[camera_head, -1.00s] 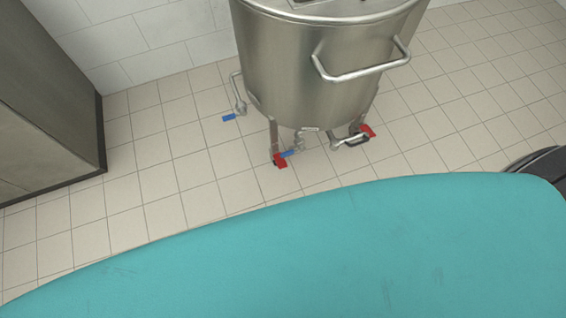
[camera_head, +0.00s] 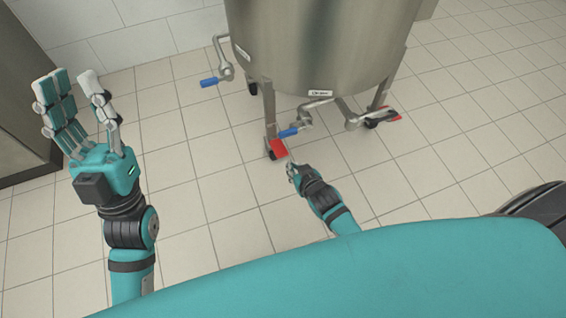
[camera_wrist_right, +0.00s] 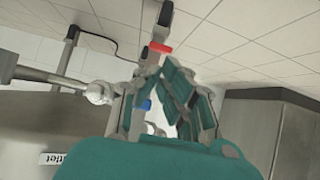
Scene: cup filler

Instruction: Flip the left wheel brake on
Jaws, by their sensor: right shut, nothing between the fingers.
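The left wheel brake is a red pedal (camera_head: 277,149) on the caster under the near left leg of the steel tank (camera_head: 325,45). It also shows in the right wrist view (camera_wrist_right: 160,48), just beyond my fingers. My right gripper (camera_head: 292,170) is low, just below and to the right of this pedal, shut with nothing in it. In the right wrist view my right gripper's fingers (camera_wrist_right: 165,80) lie close to the pedal; I cannot tell if they touch. My left gripper (camera_head: 74,82) is raised at the left, fingers spread, empty and far from the tank.
A second red brake (camera_head: 393,114) is at the tank's right leg. A blue-handled valve (camera_head: 289,132) hangs right beside the left brake. Another blue handle (camera_head: 209,82) sticks out at the tank's left. A dark cabinet (camera_head: 25,110) stands at the left. The tiled floor between is clear.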

